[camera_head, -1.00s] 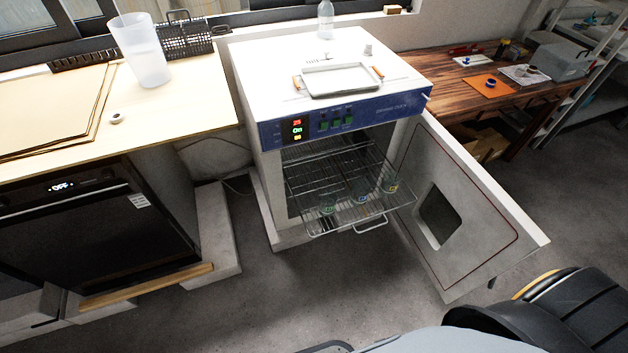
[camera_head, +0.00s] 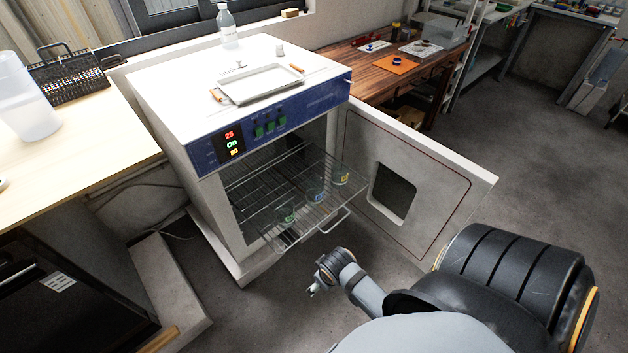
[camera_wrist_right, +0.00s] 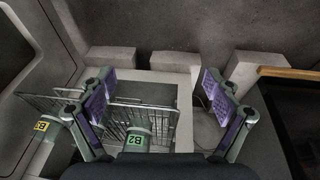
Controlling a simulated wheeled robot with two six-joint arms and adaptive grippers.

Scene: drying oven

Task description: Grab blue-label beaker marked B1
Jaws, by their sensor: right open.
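The blue-label beaker (camera_head: 316,190) stands in the middle of three clear beakers on the pulled-out wire rack (camera_head: 265,197) of the drying oven. Its marking is too small to read. A green-label beaker (camera_head: 286,213) stands left of it and a yellow-label beaker (camera_head: 341,175) right of it. My right gripper (camera_head: 316,288) is below and in front of the rack, apart from the beakers. In the right wrist view its fingers (camera_wrist_right: 162,100) are open and empty; a green label reading B2 (camera_wrist_right: 137,141) and a yellow label (camera_wrist_right: 40,125) show there, but no blue label. My left gripper is out of view.
The oven door (camera_head: 415,190) stands open to the right of the rack. A counter (camera_head: 95,150) stands at the left. The floor before the rack is clear.

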